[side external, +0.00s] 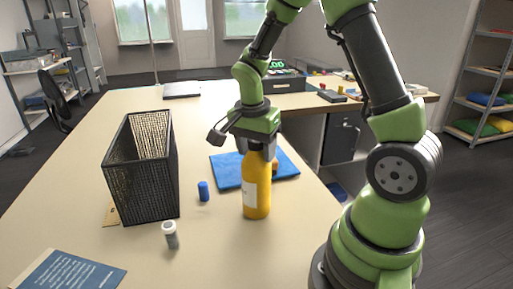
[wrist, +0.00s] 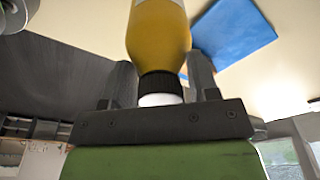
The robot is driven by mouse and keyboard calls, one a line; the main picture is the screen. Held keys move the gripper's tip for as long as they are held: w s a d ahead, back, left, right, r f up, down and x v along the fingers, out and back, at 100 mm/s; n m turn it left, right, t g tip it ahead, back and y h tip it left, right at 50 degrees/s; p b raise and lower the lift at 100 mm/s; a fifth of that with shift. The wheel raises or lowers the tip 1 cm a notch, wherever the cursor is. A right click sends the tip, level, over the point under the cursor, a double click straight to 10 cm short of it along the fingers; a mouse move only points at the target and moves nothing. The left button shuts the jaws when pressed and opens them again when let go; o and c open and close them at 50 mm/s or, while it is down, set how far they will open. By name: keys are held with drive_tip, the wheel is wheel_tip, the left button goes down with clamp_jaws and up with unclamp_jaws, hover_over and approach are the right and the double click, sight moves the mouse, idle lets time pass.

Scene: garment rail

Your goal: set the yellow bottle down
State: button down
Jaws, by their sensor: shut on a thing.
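The yellow bottle (side external: 257,190) stands upright over the table beside the front edge of the blue cloth. I cannot tell whether its base touches the tabletop. My gripper (side external: 258,146) is above it, with its fingers around the bottle's top, shut on it. In the wrist view the bottle (wrist: 158,32) shows its black cap collar with a white top, between the two fingers of my gripper (wrist: 160,85). A pale label is on the bottle's left side in the side view.
A black mesh basket (side external: 145,172) stands to the left. A small blue cylinder (side external: 203,191) and a grey white-capped vial (side external: 170,235) stand between it and the bottle. The blue cloth (side external: 228,169) lies behind, with an orange object (side external: 275,165) on it. A dark blue booklet (side external: 75,272) lies front left.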

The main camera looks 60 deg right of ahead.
drive_tip(key=shift+c, duration=1.7)
unclamp_jaws()
drive_tip(key=r, duration=0.4)
drive_tip(key=a+r, duration=0.1)
drive_tip(key=r, duration=0.6)
drive_tip(key=shift+a+r, duration=0.4)
drive_tip(key=s+a+r+n+t+y, duration=0.3)
drive_tip(key=s+a+n+t, duration=0.4)
drive_tip(key=s+a+n, duration=0.4)
drive_tip(key=shift+s+r+n+y, duration=0.3)
drive_tip(key=shift+s+r+n, duration=0.2)
drive_tip(key=shift+n, duration=1)
